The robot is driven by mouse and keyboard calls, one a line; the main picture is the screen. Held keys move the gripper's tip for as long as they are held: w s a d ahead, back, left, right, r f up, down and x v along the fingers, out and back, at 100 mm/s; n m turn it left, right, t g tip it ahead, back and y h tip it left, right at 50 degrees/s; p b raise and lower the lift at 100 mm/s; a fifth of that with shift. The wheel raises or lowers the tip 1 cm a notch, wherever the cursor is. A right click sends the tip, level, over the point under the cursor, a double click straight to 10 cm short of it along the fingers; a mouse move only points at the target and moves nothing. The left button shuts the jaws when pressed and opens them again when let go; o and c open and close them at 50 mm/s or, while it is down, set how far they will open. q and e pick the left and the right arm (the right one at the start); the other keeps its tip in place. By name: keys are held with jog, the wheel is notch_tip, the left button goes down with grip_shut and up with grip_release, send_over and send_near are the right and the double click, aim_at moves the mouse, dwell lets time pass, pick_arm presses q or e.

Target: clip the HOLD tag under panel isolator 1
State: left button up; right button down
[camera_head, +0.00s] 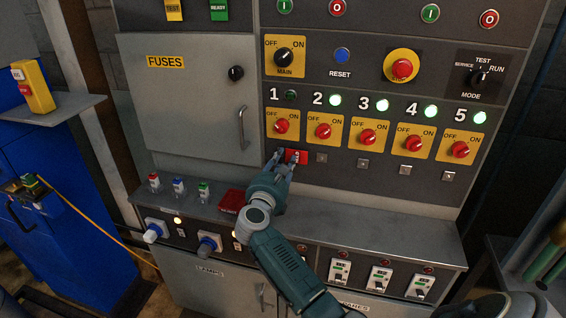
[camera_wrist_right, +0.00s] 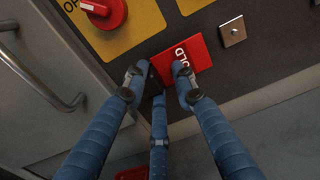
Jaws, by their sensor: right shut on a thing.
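Isolator 1 (camera_head: 282,126) is a red knob on a yellow OFF/ON plate below the number 1, and its knob shows in the wrist view (camera_wrist_right: 103,12). The red HOLD tag (camera_wrist_right: 192,52) is against or just in front of the grey panel below that plate; it also shows in the head view (camera_head: 301,156). My right gripper (camera_head: 288,156) is shut on the tag, with its fingertips (camera_wrist_right: 162,74) at the tag's lower left part. Any clip behind the tag is hidden.
Small metal squares sit under isolators 2 (camera_head: 322,157), 3 (camera_head: 363,163), 4 and 5. The lamp by 1 (camera_head: 291,95) is dark; the others glow green. A ledge below carries a red holder (camera_head: 232,201) and small coloured items. The fuse door handle (camera_head: 243,128) sticks out at left.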

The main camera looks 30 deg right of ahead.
jog(key=shift+w+d, duration=0.25)
jog(key=shift+d, duration=0.05)
jog(key=c, duration=1.3)
grip_release()
jog(key=v, duration=1.2)
